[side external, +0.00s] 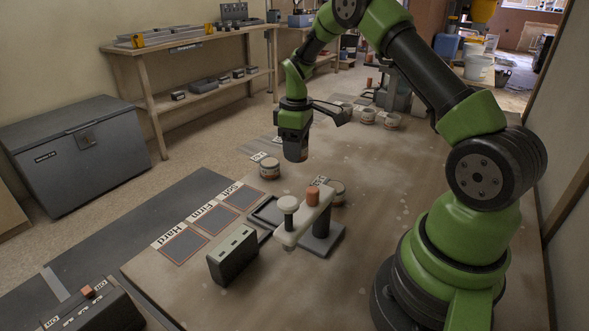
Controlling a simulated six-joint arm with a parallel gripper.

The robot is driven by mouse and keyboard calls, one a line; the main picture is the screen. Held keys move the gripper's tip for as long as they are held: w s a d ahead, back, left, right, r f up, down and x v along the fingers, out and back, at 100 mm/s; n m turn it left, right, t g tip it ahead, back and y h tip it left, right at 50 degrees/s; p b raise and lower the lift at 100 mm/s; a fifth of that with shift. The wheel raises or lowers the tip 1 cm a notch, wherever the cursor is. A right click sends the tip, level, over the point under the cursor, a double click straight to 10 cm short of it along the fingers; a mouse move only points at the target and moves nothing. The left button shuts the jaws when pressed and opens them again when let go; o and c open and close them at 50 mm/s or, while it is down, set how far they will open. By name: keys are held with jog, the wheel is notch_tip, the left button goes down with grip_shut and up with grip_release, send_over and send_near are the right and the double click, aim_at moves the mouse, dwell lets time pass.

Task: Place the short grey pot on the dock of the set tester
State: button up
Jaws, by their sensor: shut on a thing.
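My gripper (296,138) points down above the far middle of the table and is shut on a small dark greyish pot (297,154). The jaws hide much of this pot, so its height and exact colour are hard to tell. The set tester (303,222) stands nearer the camera, with a pale arm, a plunger with a round top at its left end and an orange knob on top. A dark square frame (262,217) lies just left of it; I cannot tell if this is the dock. The held pot is beyond the tester and clear of it.
More pots (368,117) stand farther back. Marked squares (184,245) line the left edge. A dark box (233,257) stands left of the tester. A switch box (92,308) is front left.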

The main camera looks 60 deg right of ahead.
jog(key=s+a+r+n, duration=0.2)
jog(key=a+n, duration=0.5)
jog(key=a, duration=0.3)
send_over(275, 212)
notch_tip(275, 212, down, 5)
jog(key=shift+s+f, duration=0.1)
jog(key=shift+f, duration=2.15)
jog(key=o, duration=1)
jog(key=shift+f, duration=0.15)
